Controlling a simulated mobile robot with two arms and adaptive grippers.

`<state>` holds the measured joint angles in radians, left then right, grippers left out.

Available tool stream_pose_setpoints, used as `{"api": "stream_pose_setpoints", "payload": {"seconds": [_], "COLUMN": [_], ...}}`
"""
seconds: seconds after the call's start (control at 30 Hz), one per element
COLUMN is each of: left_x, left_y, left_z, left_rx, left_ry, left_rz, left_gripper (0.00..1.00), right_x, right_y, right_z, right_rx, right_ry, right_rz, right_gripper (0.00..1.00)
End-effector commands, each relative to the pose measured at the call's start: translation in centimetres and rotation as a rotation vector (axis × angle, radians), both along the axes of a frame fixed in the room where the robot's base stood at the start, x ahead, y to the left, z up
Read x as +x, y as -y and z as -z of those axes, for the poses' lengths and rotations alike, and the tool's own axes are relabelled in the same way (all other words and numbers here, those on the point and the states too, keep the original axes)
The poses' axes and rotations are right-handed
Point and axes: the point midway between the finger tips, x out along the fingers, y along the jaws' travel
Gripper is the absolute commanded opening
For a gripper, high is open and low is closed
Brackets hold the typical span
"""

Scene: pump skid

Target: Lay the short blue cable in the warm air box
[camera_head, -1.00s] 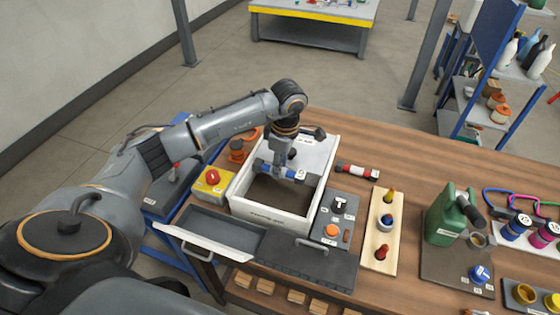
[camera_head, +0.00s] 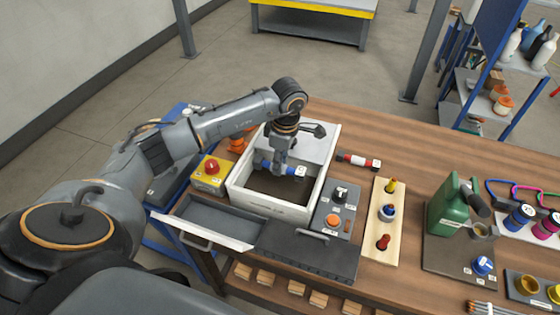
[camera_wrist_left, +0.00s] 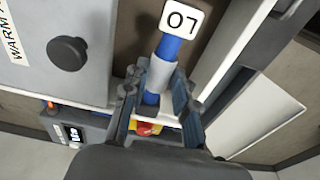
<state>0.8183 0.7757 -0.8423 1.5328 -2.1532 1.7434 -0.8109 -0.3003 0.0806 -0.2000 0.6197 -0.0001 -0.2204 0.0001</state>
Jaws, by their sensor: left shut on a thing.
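My left gripper (camera_head: 280,166) is shut on the short blue cable (camera_head: 291,170), a straight blue piece with a pale sleeve and a white tag. It holds the cable roughly level over the opening of the warm air box (camera_head: 272,207), a white box with a dark floor and a grey lid part at the back. In the left wrist view the cable (camera_wrist_left: 168,48) lies between the fingers (camera_wrist_left: 158,105), its tag towards the top. Whether the cable touches the box floor cannot be told. My right gripper is not in view.
A red-and-white piece (camera_head: 358,161) lies right of the box. A yellow box with a red button (camera_head: 212,171), an open grey drawer (camera_head: 213,221) and a knob panel (camera_head: 333,226) surround it. A wooden peg board (camera_head: 383,238) and green can (camera_head: 449,207) stand further right.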

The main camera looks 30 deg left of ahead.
Motion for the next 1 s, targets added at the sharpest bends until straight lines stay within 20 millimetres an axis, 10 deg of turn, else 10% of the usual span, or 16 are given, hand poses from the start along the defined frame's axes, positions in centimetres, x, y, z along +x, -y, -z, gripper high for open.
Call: {"api": "stream_pose_setpoints", "payload": {"seconds": [1.0], "left_x": [0.0], "left_y": [0.0], "left_z": [3.1], "left_rx": [0.0], "left_ry": [0.0], "left_rz": [-0.001], "left_gripper": [0.02], "right_x": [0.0], "right_y": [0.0], "right_z": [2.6], "right_rx": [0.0], "right_ry": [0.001], "right_rz": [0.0], "right_gripper": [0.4]}}
